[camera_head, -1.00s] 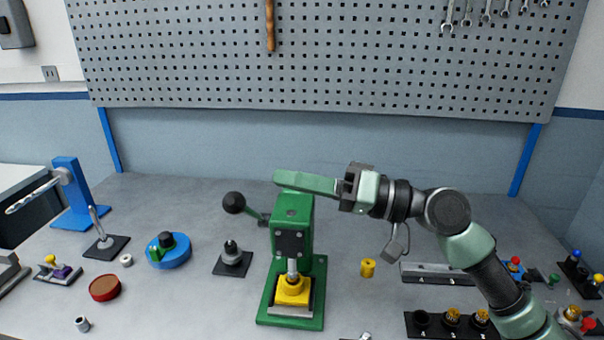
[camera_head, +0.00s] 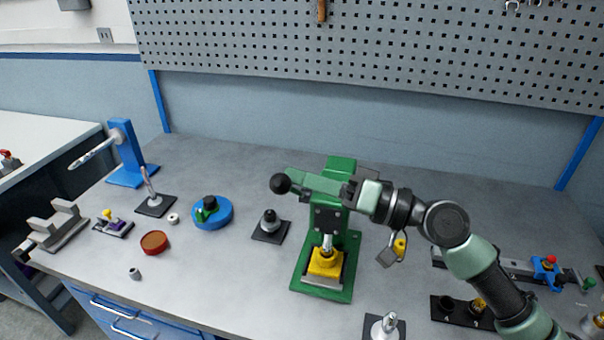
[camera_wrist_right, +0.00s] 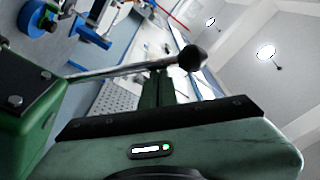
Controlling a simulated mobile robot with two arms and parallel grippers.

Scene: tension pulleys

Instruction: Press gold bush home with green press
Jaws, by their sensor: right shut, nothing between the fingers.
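The green press (camera_head: 352,238) stands on the bench. Its lever ends in a black ball knob (camera_head: 280,183) at the press's upper left. Under its ram (camera_head: 328,243) sits a yellow block (camera_head: 325,263); I cannot tell whether a bush is inside it. The knob (camera_wrist_right: 193,57) and lever rod also show in the right wrist view; contact is unclear. My left gripper is not in view.
A black fixture with a grey peg (camera_head: 269,225) stands left of the press, beyond it a blue round fixture (camera_head: 212,213). A black rack (camera_head: 455,306) with gold pieces lies front right. A small metal part on a black base (camera_head: 384,327) stands in front.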

